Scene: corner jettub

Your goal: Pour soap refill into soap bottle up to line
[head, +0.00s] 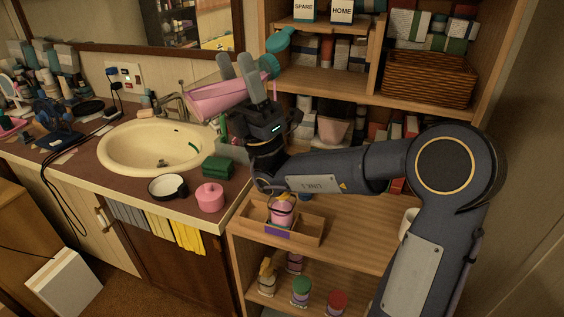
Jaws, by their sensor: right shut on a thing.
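My right gripper (239,72) is shut on a large pink container (218,98), which I take for the soap refill. It is held high, tilted almost on its side, with a teal part at its right end. A smaller bottle with pink contents (281,213), likely the soap bottle, stands upright in a wooden tray (308,232) on the shelf, below my right forearm. A dark band or wire shows around its upper part. Its fill line is too small to make out. The refill is apart from and well above this bottle. My left gripper is not in view.
Left is a counter with a cream sink (120,148), a green box (218,167), a pink lidded pot (209,196) and a black-rimmed dish (168,187). A wicker basket (428,78) sits on the upper shelf. Several jars stand on the lower shelf.

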